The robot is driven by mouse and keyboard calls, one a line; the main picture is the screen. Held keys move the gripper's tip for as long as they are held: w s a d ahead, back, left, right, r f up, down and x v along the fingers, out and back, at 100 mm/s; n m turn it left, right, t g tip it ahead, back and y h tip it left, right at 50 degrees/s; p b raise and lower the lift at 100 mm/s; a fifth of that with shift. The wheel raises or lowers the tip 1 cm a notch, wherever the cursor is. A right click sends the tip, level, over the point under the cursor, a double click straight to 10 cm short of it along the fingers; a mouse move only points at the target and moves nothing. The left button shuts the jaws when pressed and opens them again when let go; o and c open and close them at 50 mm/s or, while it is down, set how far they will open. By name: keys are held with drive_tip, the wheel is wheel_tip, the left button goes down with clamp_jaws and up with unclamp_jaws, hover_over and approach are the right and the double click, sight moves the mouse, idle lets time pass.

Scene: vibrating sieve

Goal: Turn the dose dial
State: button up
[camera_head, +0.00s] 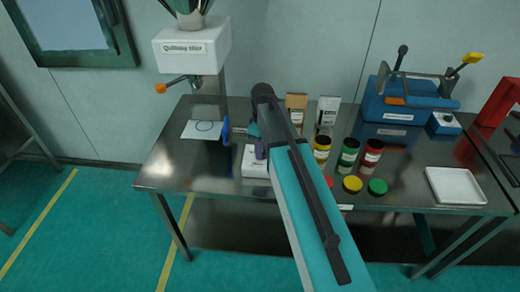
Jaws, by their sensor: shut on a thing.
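A small white unit (253,164) sits on the steel table (185,170), partly covered by my arm. My gripper (260,150) is at this unit, low behind my forearm, and mostly hidden. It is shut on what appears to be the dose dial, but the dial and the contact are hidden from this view. A blue round part (226,130) stands just left of my gripper, seen nearly edge-on; I cannot tell what it is fixed to.
A white sheet with a circle (203,130) lies left, below a white hopper unit (192,48) with an orange-tipped handle. A blue machine (405,105) and white tray (455,186) are farther right.

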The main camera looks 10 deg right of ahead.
drive_tip(key=o, duration=1)
drive_tip(key=shift+w, duration=0.15)
drive_tip(key=shift+o, duration=0.2)
drive_tip(key=shift+r, duration=0.15)
wheel_tip(320, 180, up, 14)
drive_tip(key=b, duration=0.3)
drive_tip(key=shift+f, duration=0.2)
